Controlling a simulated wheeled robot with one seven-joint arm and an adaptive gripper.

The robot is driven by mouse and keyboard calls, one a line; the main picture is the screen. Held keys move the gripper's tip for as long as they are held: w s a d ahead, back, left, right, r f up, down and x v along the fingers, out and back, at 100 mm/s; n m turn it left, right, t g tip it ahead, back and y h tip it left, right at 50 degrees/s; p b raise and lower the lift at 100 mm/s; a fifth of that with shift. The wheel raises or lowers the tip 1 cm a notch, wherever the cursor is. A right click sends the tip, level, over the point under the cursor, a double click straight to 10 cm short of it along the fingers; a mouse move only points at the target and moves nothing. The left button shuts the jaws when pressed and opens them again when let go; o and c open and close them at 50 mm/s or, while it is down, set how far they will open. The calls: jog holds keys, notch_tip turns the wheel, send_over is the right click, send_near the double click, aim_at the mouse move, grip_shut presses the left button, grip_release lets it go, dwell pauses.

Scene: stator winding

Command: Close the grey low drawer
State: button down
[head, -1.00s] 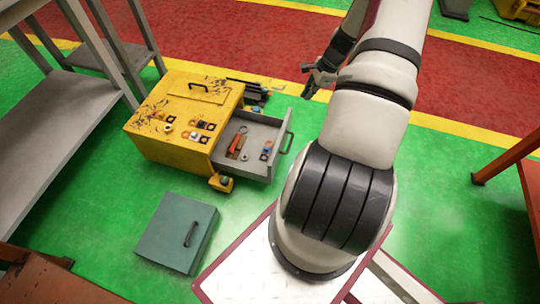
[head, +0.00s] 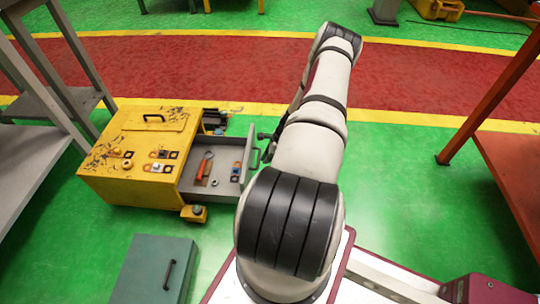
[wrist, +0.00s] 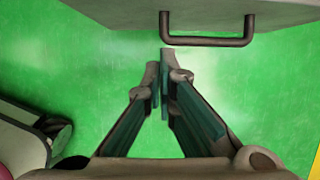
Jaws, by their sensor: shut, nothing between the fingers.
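The grey low drawer (head: 222,143) sticks out open from the right side of the yellow cabinet (head: 112,178). Its dark bar handle (head: 255,158) is on its right-hand front panel. In the wrist view, the drawer front (wrist: 215,14) and its handle (wrist: 207,42) are at the top. My gripper (head: 266,137) is just right of the drawer front in the head view, partly hidden by my arm. In the wrist view, my gripper (wrist: 160,78) is shut and empty, its fingertips below the handle's left end and apart from it in the picture.
A red-handled tool (head: 203,167) and small parts lie in the drawer. A grey-green box (head: 150,270) stands on the floor in front of the cabinet. Grey shelving (head: 30,160) is at the left and an orange-framed table (head: 515,165) at the right.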

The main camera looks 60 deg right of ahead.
jog(key=shift+w+a+f+b, duration=0.25)
jog(key=shift+w+a+f, duration=0.05)
jog(key=shift+w, duration=0.45)
jog(key=shift+w+a+f+b, duration=0.25)
jog(key=shift+w+f, duration=0.05)
jog(key=shift+w, duration=0.4)
jog(key=shift+w+a+f+b, duration=0.25)
jog(key=shift+w+a+f, duration=0.05)
jog(key=shift+w, duration=0.45)
jog(key=shift+w, duration=0.1)
